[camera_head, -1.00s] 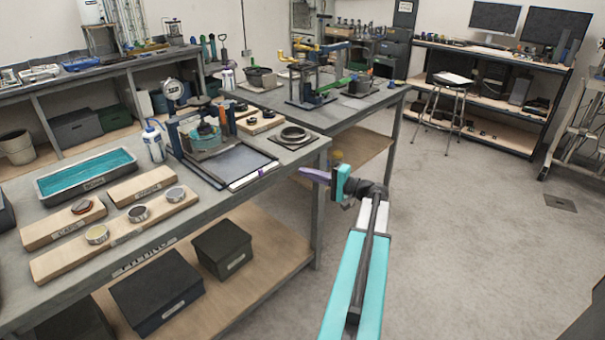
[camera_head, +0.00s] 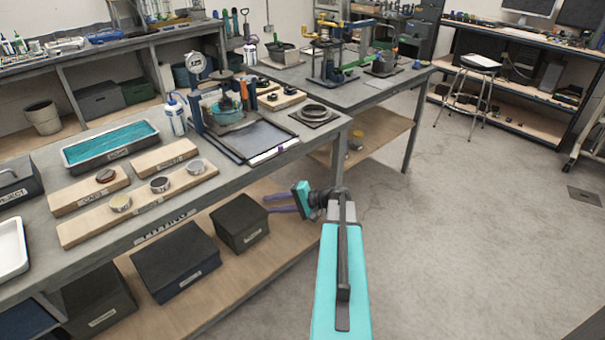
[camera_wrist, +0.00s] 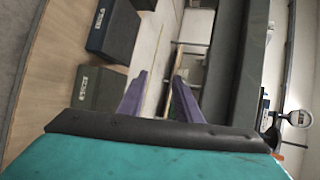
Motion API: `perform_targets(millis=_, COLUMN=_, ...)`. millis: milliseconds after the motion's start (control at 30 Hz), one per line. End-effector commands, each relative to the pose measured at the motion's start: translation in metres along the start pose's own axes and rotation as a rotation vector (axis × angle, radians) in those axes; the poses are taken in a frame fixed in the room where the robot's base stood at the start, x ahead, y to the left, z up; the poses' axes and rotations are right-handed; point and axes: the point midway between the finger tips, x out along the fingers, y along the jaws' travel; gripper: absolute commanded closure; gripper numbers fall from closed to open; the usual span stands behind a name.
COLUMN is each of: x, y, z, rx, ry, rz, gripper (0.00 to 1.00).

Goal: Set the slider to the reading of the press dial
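The press dial (camera_head: 195,62) is a round white gauge above the press (camera_head: 224,110) on the near bench. It also shows at the right edge of the wrist view (camera_wrist: 299,117). Its reading is too small to make out. A white strip (camera_head: 266,155) with a small purple piece (camera_head: 280,147) runs along the front edge of a dark tray by the press. It may be the slider, but I cannot tell. My gripper (camera_head: 268,203) is in front of the bench, below its top. Its purple fingers stand apart and empty in the wrist view (camera_wrist: 160,78).
The near bench (camera_head: 100,218) also holds a teal-filled tray (camera_head: 110,142), wooden boards with round pieces, a bottle (camera_head: 175,115) and a ring (camera_head: 314,112). Dark boxes (camera_head: 175,262) fill the lower shelf near my gripper. Open floor (camera_head: 440,240) lies to the right.

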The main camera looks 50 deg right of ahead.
Motion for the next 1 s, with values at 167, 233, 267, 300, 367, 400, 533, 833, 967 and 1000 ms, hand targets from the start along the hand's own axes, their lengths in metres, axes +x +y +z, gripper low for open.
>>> perform_targets(millis=167, x=0.061, y=0.050, z=0.067, rx=-0.010, ry=-0.126, rz=0.160, gripper=0.69)
perform_targets(millis=233, x=0.080, y=0.069, z=0.092, rx=-0.019, ry=-0.173, rz=0.222, gripper=0.69)
perform_targets(millis=267, x=0.086, y=0.078, z=0.103, rx=-0.024, ry=-0.193, rz=0.248, gripper=0.69)
perform_targets(millis=300, x=0.095, y=0.089, z=0.118, rx=-0.030, ry=-0.220, rz=0.284, gripper=0.69)
perform_targets(millis=367, x=0.106, y=0.106, z=0.140, rx=-0.043, ry=-0.259, rz=0.338, gripper=0.69)
perform_targets(millis=400, x=0.113, y=0.118, z=0.155, rx=-0.052, ry=-0.286, rz=0.374, gripper=0.69)
perform_targets(millis=533, x=0.129, y=0.154, z=0.202, rx=-0.088, ry=-0.368, rz=0.491, gripper=0.69)
perform_targets(millis=833, x=0.136, y=0.233, z=0.301, rx=-0.208, ry=-0.555, rz=0.757, gripper=0.69)
perform_targets(millis=967, x=0.128, y=0.265, z=0.338, rx=-0.277, ry=-0.631, rz=0.871, gripper=0.69)
perform_targets(millis=1000, x=0.124, y=0.275, z=0.348, rx=-0.300, ry=-0.654, rz=0.906, gripper=0.69)
